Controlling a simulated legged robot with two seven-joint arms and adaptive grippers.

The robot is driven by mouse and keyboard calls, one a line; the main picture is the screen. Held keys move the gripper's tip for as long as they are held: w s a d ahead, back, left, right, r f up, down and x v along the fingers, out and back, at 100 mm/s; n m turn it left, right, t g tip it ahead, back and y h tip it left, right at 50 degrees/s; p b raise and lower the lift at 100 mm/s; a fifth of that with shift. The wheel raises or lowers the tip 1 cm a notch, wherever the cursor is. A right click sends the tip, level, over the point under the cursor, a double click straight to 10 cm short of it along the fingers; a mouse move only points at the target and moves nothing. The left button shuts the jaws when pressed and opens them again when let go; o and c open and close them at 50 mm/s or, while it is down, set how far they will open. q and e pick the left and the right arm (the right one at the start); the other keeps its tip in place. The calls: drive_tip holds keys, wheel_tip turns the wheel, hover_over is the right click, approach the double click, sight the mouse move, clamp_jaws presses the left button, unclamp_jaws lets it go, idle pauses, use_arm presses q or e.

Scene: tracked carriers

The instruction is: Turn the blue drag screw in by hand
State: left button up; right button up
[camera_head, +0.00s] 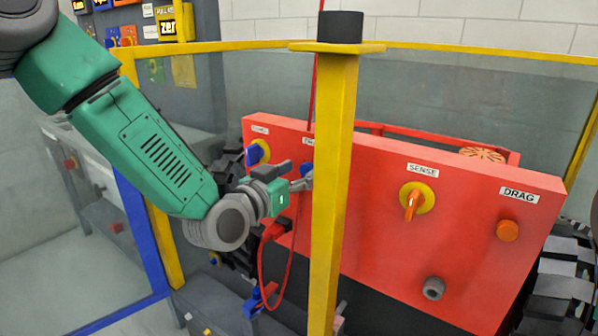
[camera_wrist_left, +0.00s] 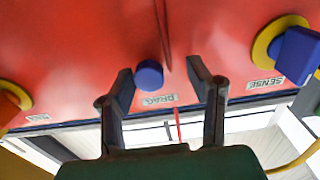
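The blue drag screw (camera_wrist_left: 149,74) is a round blue knob on the red panel, just above the DRAG label (camera_wrist_left: 159,99) in the left wrist view. In the head view only a bit of it (camera_head: 307,170) shows beside the yellow post. My left gripper (camera_head: 300,178) is at the panel by the screw. In the left wrist view its two fingers are spread, with the screw between their tips, closer to the left finger. I see a gap on the right side; contact on the left is unclear. My right gripper is not in view.
A yellow post (camera_head: 335,200) stands in front of the panel (camera_head: 380,215), close to my left fingertips. A blue sense knob on a yellow disc (camera_head: 258,152) is to the left. An orange sense knob (camera_head: 413,202) and orange drag screw (camera_head: 508,230) are right. A red cable (camera_head: 268,285) hangs below.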

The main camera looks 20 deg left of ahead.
use_arm(q)
drive_tip(key=shift+d, duration=0.35)
drive_tip(key=shift+d+r, duration=0.1)
drive_tip(key=shift+d, duration=0.4)
drive_tip(key=c, duration=0.9)
drive_tip(key=shift+a+m, duration=0.25)
drive_tip(key=shift+m, duration=1.65)
drive_tip(key=m+b, duration=0.1)
drive_tip(key=m, duration=0.4)
drive_tip(key=shift+d, duration=0.15)
drive_tip(key=shift+m, duration=0.5)
drive_tip(key=shift+a, duration=0.2)
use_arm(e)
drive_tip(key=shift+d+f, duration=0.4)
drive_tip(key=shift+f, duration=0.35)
